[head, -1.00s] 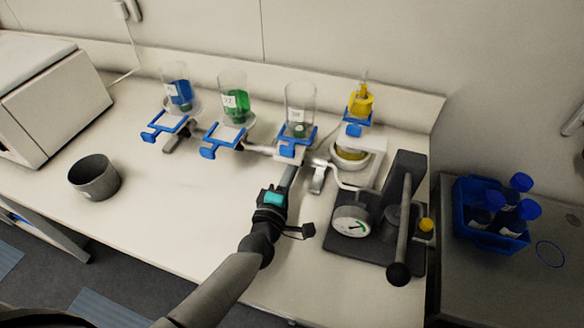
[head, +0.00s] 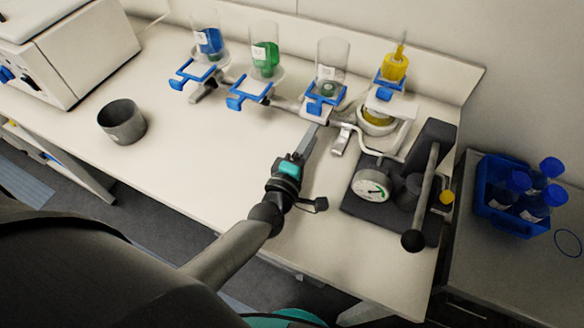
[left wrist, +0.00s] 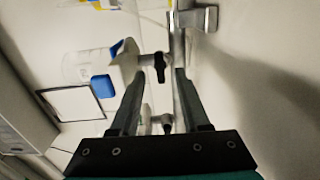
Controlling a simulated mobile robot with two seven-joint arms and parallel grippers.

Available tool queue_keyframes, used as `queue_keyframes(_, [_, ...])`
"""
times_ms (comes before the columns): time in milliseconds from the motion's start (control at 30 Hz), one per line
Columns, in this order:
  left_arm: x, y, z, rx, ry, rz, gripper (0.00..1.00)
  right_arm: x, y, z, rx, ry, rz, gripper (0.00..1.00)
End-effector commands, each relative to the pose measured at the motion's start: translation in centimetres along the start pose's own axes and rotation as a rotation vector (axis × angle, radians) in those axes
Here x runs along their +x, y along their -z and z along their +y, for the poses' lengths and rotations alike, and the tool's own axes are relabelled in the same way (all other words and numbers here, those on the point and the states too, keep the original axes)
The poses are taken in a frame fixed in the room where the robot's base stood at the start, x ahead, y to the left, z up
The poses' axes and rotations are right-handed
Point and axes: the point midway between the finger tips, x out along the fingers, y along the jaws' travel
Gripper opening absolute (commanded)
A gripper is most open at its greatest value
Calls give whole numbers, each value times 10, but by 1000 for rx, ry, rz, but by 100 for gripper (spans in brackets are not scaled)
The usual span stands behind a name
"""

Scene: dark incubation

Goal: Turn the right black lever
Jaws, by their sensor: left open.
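My left gripper (head: 311,138) reaches in over the bench, in front of the third blue holder (head: 326,100). It is open. In the left wrist view, a small black lever (left wrist: 160,68) on a metal pipe shows between the fingertips (left wrist: 160,74). It appears to be the right one. I cannot tell whether a finger touches it. A second dark lever (left wrist: 166,126) shows lower, between the fingers. In the head view I cannot make out the levers; the gripper and holders cover that part of the pipe. My right gripper is not in view.
Bottles with blue (head: 208,40) and green (head: 266,58) liquid stand along the pipe. A grey pot (head: 122,122) stands left. The bench front is clear.

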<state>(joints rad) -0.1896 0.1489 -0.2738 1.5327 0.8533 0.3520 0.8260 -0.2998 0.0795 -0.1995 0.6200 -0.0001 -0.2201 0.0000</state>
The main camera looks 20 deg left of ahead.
Motion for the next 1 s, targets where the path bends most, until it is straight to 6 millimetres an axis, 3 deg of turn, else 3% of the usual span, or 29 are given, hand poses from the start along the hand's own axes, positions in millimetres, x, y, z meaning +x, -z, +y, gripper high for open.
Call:
queue_keyframes(300, [-63, 0, -1, 1, 4, -1, 46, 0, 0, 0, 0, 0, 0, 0])
queue_keyframes(533, [-100, 0, -1, 1, 3, -2, 46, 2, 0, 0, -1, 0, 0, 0])
queue_keyframes(733, [-115, 0, 0, -1, 0, 0, 46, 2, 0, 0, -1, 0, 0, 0])
queue_keyframes(1000, [-118, 0, 0, 0, -1, 0, 46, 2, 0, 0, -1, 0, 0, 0])
